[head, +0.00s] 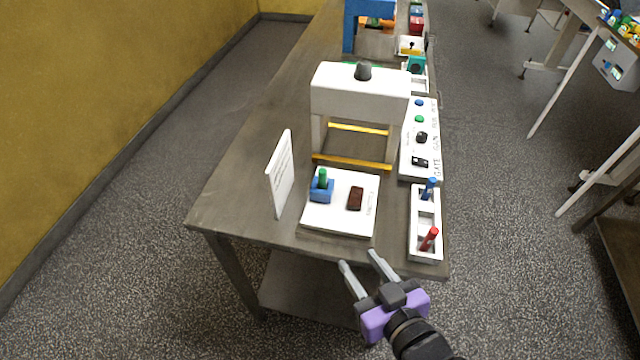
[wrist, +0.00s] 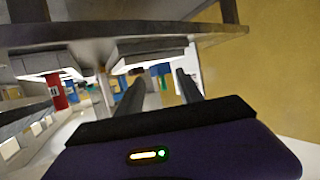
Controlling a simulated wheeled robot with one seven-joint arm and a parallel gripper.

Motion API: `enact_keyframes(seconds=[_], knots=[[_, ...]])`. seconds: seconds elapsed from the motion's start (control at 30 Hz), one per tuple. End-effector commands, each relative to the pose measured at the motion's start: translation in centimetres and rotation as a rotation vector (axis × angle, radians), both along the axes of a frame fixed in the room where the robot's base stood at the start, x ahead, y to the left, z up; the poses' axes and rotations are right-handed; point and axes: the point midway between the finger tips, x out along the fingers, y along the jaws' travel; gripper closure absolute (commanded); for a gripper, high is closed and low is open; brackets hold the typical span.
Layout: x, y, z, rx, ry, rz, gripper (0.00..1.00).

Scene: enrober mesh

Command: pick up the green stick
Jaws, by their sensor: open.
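The green stick (head: 323,177) stands upright in a blue block (head: 321,194) on a white board (head: 337,222) near the table's front end. A dark red-brown block (head: 355,198) lies on the same board to its right. My gripper (head: 357,258) is open and empty, just off the front edge of the table, apart from the stick. In the upside-down wrist view, my fingers (wrist: 160,76) point toward the board; a small green patch between them looks like the stick (wrist: 163,83), partly unclear.
A white sign (head: 281,172) stands left of the board. A white tray (head: 413,247) with a blue stick (head: 429,189) and a red stick (head: 429,239) is on the right. A white arch (head: 358,98) stands behind. A button panel (head: 408,145) lies beside the arch.

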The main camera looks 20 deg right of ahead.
Motion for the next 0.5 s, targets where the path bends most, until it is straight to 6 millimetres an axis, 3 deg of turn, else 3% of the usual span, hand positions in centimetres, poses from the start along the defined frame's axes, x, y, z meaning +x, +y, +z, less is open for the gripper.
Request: enact_keyframes(seconds=[0.03,0.2,0.33,0.5], knots=[[2.5,0.0,0.8,0.0,-0.007,-0.005,0.57],[8.6,-0.4,2.7,-0.004,0.014,-0.03,0.57],[12.0,-0.7,4.5,-0.006,0.029,-0.05,0.57],[14.4,-0.9,6.1,-0.006,0.042,-0.065,0.57]])
